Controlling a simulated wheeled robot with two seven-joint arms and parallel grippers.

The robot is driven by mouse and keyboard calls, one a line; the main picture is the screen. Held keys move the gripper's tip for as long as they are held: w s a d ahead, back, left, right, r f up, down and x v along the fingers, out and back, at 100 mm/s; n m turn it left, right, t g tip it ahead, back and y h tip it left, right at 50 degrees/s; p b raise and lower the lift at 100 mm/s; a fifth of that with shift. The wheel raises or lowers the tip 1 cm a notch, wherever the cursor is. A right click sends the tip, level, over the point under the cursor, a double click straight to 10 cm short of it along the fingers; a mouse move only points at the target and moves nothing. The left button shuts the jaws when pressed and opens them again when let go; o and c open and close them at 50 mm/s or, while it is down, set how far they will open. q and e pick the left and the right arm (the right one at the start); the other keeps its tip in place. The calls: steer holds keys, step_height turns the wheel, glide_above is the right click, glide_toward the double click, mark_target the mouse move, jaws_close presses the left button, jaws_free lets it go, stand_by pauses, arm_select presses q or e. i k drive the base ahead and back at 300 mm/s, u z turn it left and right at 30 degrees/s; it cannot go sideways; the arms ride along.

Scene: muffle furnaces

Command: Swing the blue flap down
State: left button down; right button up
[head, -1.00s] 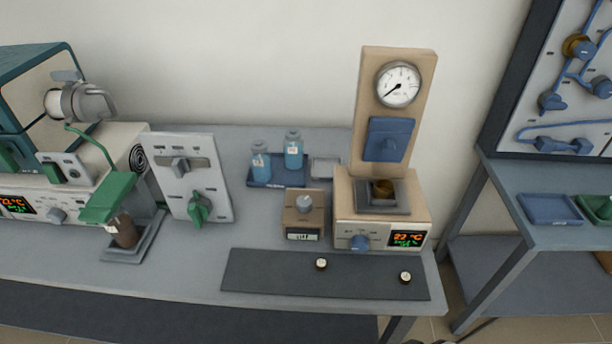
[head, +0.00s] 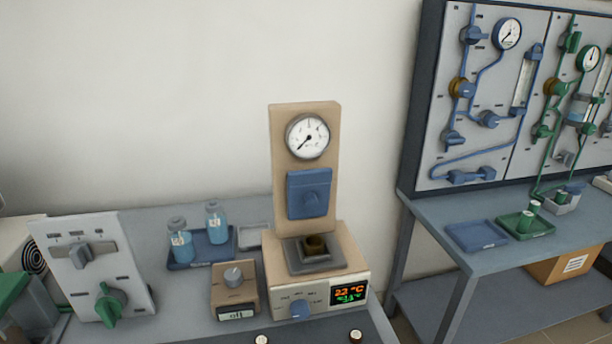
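The blue flap (head: 309,193) is a blue plate with a raised blue piece on its front. It is on the upright tan column (head: 305,158) below a round white dial gauge (head: 308,136). It lies against the column face. Below it, a brownish cup (head: 315,246) sits in a grey square holder on top of the tan base unit (head: 283,284). The base has a blue knob (head: 300,309) and a lit display (head: 349,294). Neither of my grippers is in view.
A blue tray (head: 201,262) with two blue bottles, a small tan device (head: 233,292) and a grey panel with a green knob (head: 108,305) stand left of the unit. A second table (head: 423,229) with a gauge board stands at right.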

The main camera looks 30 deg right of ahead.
mark_target(308, 190)
steer(key=z, duration=0.05)
steer(key=k, duration=0.5)
steer(key=u, duration=1.15)
steer(key=i, duration=0.85)
steer(key=z, duration=2.15)
